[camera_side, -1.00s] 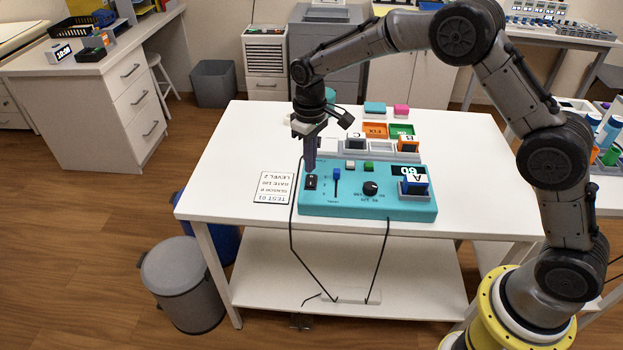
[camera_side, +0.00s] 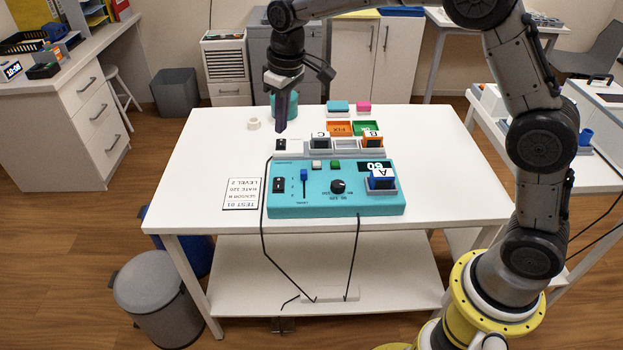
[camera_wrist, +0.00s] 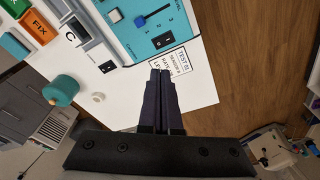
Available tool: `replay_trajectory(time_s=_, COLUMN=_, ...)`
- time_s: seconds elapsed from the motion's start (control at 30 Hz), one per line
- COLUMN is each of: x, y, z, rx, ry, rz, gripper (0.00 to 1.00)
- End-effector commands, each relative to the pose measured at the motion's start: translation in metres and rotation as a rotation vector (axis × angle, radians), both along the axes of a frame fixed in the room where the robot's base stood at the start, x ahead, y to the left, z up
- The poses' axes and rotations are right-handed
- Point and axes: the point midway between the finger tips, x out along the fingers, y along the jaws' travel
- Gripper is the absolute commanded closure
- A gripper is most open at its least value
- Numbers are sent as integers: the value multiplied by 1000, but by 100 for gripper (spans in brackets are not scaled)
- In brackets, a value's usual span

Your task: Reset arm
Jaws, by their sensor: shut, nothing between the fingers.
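My gripper (camera_side: 285,112) is shut and empty. It points down above the back left part of the white table, clear of the teal control box (camera_side: 300,205). In the wrist view the closed fingers (camera_wrist: 160,85) lie over the table beside the printed test card (camera_wrist: 188,62). The box has a black rocker switch (camera_side: 279,185), a blue level slider (camera_side: 304,175), a black knob (camera_side: 338,187), white and green buttons, and a display reading 60. A blue block marked A (camera_side: 382,178) sits in a grey holder at the box's right end.
A grey rack (camera_side: 346,145) behind the box holds blocks C (camera_side: 320,142) and B (camera_side: 372,138). Orange and green trays (camera_side: 339,129) stand behind it. A white roll (camera_side: 254,123) and a teal cylinder (camera_side: 287,104) stand at the back left.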

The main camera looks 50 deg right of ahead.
Motion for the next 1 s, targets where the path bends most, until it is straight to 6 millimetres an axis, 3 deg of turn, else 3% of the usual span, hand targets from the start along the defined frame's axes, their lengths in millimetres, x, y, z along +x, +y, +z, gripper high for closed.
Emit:
replay_trajectory(time_s=0.03, x=-13, y=-7, z=28, rx=5, ry=-42, rz=-10, gripper=100)
replay_trajectory(time_s=0.2, x=-67, y=-25, z=87, rx=17, ry=-144, rz=-45, gripper=100)
replay_trajectory(time_s=0.3, x=-104, y=-34, z=111, rx=22, ry=-197, rz=-66, gripper=100)
replay_trajectory(time_s=0.47, x=-169, y=-46, z=132, rx=31, ry=-276, rz=-104, gripper=100)
replay_trajectory(time_s=0.67, x=-251, y=-57, z=125, rx=41, ry=-356, rz=-153, gripper=100)
replay_trajectory(time_s=0.8, x=-300, y=-60, z=99, rx=47, ry=-384, rz=-184, gripper=100)
replay_trajectory(time_s=1.0, x=-332, y=-61, z=58, rx=52, ry=-351, rz=-210, gripper=100)
